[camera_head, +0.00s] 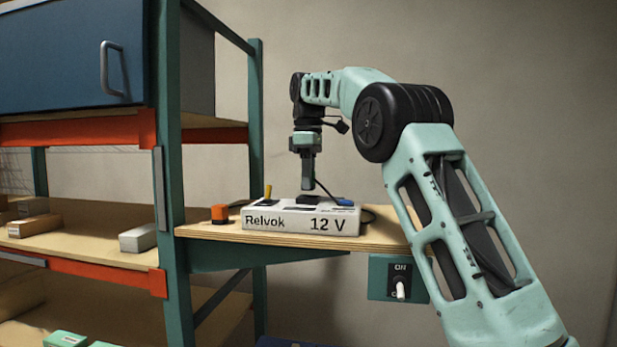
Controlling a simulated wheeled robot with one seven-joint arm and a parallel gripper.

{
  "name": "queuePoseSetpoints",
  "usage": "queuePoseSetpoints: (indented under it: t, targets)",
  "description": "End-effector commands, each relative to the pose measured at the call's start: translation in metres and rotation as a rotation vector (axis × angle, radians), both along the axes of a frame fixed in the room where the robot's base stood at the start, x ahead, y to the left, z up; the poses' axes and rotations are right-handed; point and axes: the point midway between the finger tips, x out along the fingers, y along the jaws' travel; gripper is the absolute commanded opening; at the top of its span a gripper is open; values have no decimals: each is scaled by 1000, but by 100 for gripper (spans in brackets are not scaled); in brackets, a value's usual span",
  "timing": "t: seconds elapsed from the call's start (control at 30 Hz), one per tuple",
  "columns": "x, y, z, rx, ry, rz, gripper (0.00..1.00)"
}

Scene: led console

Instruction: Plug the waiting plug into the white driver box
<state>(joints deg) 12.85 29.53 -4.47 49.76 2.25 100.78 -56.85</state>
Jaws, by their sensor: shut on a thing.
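The white driver box (301,220), marked "Relvok 12 V", lies on a wooden shelf board. My gripper (307,184) points straight down above the box's top. It is shut on the plug, which is small, dark and mostly hidden between the fingers. A dark cable (328,192) runs from near the fingertips down to the right. A black block (309,199) shows on the box's top just below the fingertips. I cannot tell whether the plug touches it. A blue connector (346,202) and a yellow one (268,192) stand at the right and left of the box's top.
The wooden board (205,231) carries both. A teal rack post (170,160) and shelves with small boxes stand to the left.

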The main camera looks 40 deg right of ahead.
Motion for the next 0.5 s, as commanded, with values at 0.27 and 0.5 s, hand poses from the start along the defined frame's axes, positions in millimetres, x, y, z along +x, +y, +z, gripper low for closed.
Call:
queuePoseSetpoints:
  t: [0.27, 0.5]
  targets:
    - [0, 0, -6, 0, 0, 0, 4]
    - [0, 0, -10, 0, 0, 0, 4]
